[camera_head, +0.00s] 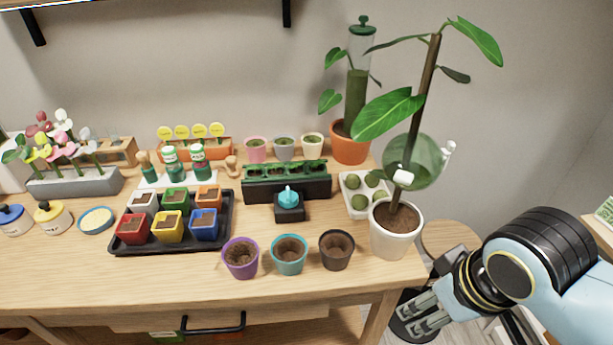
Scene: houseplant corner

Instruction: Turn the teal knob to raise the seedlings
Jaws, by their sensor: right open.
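The teal knob (288,195) sits on top of a small black box (289,211) near the middle of the table. Right behind it is a long dark planter box (257,185) with a green top; small seedlings seem to sit low in its row of openings, too small to make out well. My right gripper (413,322) is at the lower right, past the table's right edge and well away from the knob. Its fingers are apart with nothing between them. My left gripper is not in view.
Purple (240,258), teal (289,254) and black (337,249) pots stand in front of the knob. A tall plant in a white pot (396,235) stands between the knob and my right gripper. A black tray (232,226) of coloured pots is left.

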